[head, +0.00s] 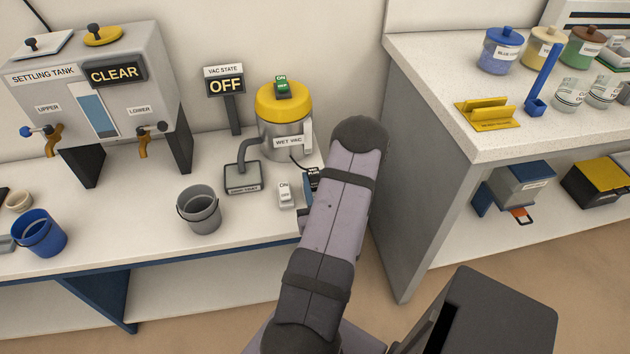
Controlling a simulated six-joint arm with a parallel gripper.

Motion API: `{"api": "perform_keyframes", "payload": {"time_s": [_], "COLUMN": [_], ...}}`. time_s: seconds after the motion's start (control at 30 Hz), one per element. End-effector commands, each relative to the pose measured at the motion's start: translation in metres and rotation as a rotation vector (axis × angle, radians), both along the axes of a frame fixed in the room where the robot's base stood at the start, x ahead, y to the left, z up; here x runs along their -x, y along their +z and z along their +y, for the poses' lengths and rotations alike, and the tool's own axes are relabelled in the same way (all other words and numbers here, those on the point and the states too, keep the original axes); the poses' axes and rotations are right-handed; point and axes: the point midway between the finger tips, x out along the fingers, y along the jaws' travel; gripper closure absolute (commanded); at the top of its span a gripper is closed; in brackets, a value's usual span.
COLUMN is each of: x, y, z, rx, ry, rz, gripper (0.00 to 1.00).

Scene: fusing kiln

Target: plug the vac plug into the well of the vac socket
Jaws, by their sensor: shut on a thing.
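A small dark piece with a white-lettered label (312,174) shows at the left edge of my arm, by the wet vac. Its lettering is too small to read surely, and a dark cord from the wet vac (287,134) runs toward it, so it may be the vac plug or the vac socket. A bit of blue shows just below it. My arm's upper link covers the rest of that spot. My gripper is hidden behind this link, so its fingers and what they hold cannot be seen. No socket well is visible.
A white ON switch (286,195) and a grey floor nozzle (242,178) sit left of my arm. A grey bucket (199,210) stands farther left. The VAC STATE sign (225,86) reads OFF. The settling tank (95,90) is at left; a taller counter (440,75) is at right.

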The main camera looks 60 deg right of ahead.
Motion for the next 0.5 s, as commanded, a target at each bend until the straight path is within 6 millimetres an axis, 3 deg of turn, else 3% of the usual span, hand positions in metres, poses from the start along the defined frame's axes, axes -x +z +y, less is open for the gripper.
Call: {"api": "perform_keyframes", "payload": {"time_s": [0.5], "x": [0.0], "y": [-0.012], "z": [0.0], "rx": [0.001], "ry": [0.0], "rz": [-0.001], "gripper": [0.97]}}
